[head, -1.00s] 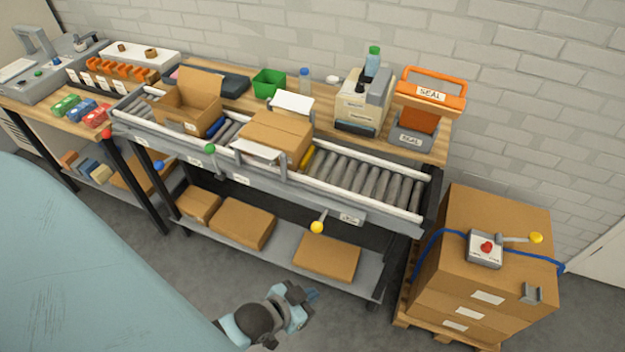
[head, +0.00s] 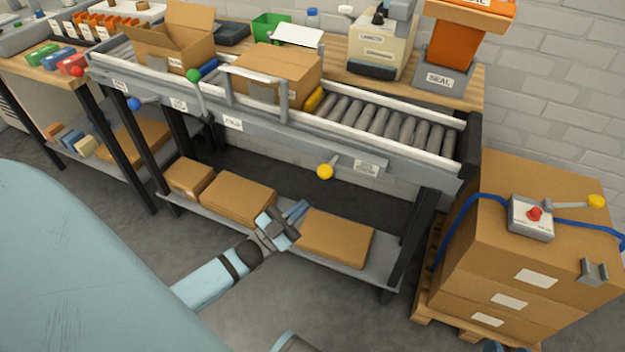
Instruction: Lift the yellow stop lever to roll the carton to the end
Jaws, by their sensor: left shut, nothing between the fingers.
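The yellow stop lever (head: 325,171) hangs from the conveyor's front rail, its knob low. A yellow stop bar (head: 314,99) lies across the rollers at the right side of the closed carton (head: 285,72). The carton sits on the conveyor (head: 385,124) behind a grey frame. My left gripper (head: 301,210) is shut and empty, below and slightly left of the yellow knob and apart from it. Only small parts of mine show at the bottom edge, perhaps of my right gripper (head: 497,347); its fingers cannot be made out.
The rollers right of the stop bar are clear. A green-knobbed lever (head: 194,76) and a blue-knobbed lever (head: 134,104) are further left. Boxes lie on the lower shelf (head: 290,240). Strapped cartons (head: 510,245) with a control box (head: 531,216) stand at the right.

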